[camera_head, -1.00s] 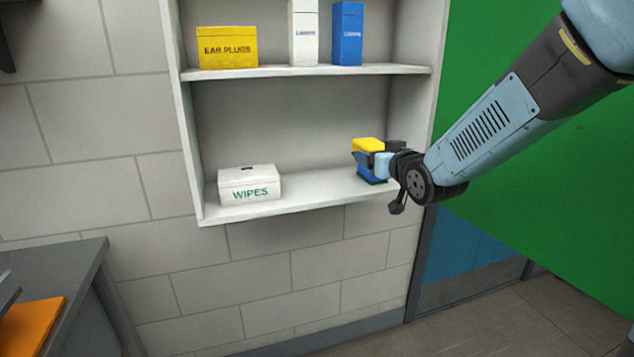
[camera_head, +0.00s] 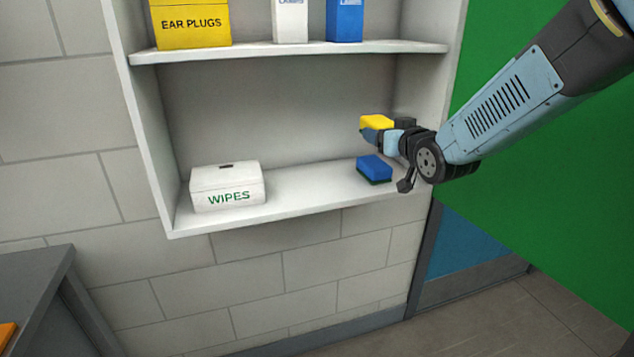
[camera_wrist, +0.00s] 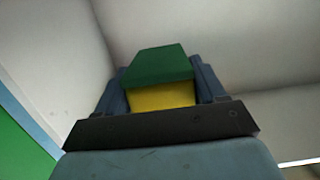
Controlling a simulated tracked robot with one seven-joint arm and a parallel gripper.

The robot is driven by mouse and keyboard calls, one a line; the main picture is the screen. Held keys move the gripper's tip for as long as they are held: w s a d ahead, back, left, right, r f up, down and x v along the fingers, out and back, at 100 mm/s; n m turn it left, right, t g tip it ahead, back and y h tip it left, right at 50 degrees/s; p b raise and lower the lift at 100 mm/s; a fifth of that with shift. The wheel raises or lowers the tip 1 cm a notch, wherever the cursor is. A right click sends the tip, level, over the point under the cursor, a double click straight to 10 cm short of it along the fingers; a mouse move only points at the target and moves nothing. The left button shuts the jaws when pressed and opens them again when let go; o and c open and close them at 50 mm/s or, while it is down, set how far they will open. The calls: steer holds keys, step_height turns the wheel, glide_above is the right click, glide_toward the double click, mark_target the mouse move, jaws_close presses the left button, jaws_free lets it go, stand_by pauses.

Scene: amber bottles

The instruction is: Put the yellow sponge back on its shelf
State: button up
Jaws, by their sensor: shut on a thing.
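The yellow sponge (camera_head: 376,123) is held in my gripper (camera_head: 368,134), which is shut on it. In the wrist view the sponge (camera_wrist: 160,98) sits between both fingers, with its green scouring side and its yellow side showing. In the head view it is in front of the lower shelf (camera_head: 300,193) or over its right part, above the shelf surface; the exact depth is hard to tell. A blue sponge (camera_head: 374,167) with a dark green underside lies on that shelf, below my gripper in the picture.
A white WIPES box (camera_head: 228,186) stands at the left of the lower shelf, with bare shelf between it and the blue sponge. The upper shelf (camera_head: 300,52) holds a yellow EAR PLUGS box (camera_head: 190,24), a white box (camera_head: 291,20) and a blue box (camera_head: 345,20). A grey table is at lower left.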

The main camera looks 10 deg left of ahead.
steer(key=shift+s+a, duration=0.15)
steer(key=shift+a, duration=0.05)
steer(key=shift+a, duration=0.1)
steer(key=s+a+f, duration=0.2)
steer(key=a+f, duration=0.2)
steer(key=a, duration=0.5)
glide_above(320, 189)
steer(key=d, duration=0.1)
steer(key=f, duration=0.4)
steer(key=shift+w+d+f, duration=0.1)
steer(key=shift+w+d, duration=0.05)
steer(key=shift+d, duration=0.05)
steer(key=shift+a+f, duration=0.75)
steer(key=shift+f, duration=1.65)
